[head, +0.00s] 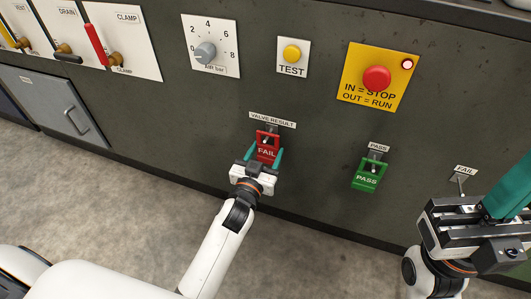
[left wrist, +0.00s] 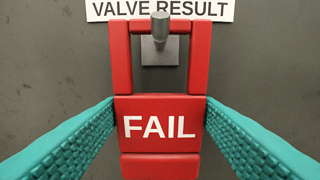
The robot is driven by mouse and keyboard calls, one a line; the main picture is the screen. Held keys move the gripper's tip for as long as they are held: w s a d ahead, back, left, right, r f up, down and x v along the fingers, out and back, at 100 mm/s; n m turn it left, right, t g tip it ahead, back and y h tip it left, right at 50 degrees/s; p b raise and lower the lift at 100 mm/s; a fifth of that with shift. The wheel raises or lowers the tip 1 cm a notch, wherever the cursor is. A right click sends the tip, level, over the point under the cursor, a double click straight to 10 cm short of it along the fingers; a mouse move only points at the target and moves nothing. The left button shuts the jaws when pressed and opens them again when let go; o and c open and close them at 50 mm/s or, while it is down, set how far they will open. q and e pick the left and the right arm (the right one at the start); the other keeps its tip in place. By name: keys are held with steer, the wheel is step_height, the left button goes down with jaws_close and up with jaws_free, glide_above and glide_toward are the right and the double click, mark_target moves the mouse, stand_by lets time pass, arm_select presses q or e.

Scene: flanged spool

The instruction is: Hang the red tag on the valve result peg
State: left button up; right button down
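The red tag (head: 266,153), marked FAIL, is at the valve result peg (head: 271,130). In the left wrist view the red tag (left wrist: 160,140) is upright, and the peg (left wrist: 160,30) shows at its open frame, with the peg's end overlapping the top bar. My left gripper (head: 264,157) has one teal finger at each side edge of the tag; the fingertips appear to touch it in the left wrist view (left wrist: 160,117). My right gripper (head: 508,195) is at the right edge of the head view, partly cut off, with its finger opening unclear.
A green PASS tag (head: 369,175) hangs on the pass peg to the right. The fail peg (head: 461,181) is bare, close to my right gripper. A red stop button (head: 377,78), a TEST button (head: 292,53) and a dial (head: 206,51) are above on the panel.

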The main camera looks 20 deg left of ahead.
arm_select(q)
steer(key=o, duration=0.4)
